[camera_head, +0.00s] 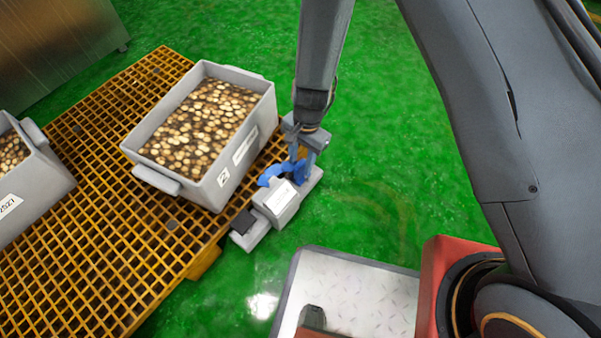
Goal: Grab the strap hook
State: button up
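A blue curved piece (272,176), which may be the strap hook, shows at the grating's right edge. It lies against a grey block-shaped device (278,205) with a white label and a dark end. I cannot tell where the hook ends and the device begins. My gripper (300,160) points down from the end of my arm, right at the blue piece and overlapping it in the picture. Its fingertips are small and partly hidden among the blue and grey parts. I cannot tell whether it touches or grips anything.
A grey crate (262,110) full of round brown pieces stands on the yellow grating (90,240), close left of my gripper. A second filled crate (35,195) is at the left edge. A metal cabinet (60,35) stands at upper left. Green floor (390,130) is clear to the right.

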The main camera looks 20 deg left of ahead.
jog(key=f+b, duration=0.1)
jog(key=f, duration=0.1)
jog(key=f+b, duration=0.1)
jog(key=shift+s+f, duration=0.2)
jog(key=shift+f, duration=0.15)
jog(key=shift+a, duration=0.1)
jog(key=shift+r, duration=0.1)
grip_shut()
